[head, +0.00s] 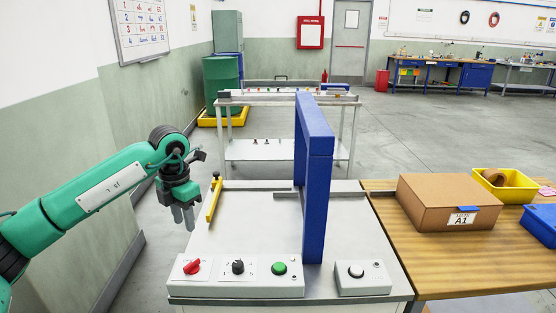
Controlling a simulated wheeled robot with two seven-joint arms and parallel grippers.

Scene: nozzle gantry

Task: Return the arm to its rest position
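My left arm (95,198), green with dark joints, reaches in from the left edge. Its gripper (183,217) points down beside the left edge of the white bench, left of the yellow handle. Its two grey fingers sit close together, and I cannot tell whether they are open or shut. I see nothing held between them. My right gripper is not in view.
The white bench (250,237) carries a blue gantry (317,180), a yellow handle (214,199), a control panel with red, black and green knobs (237,277), and a button box (361,278). A cardboard box (440,197) sits on the wooden table (455,270) at right. Open floor lies left.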

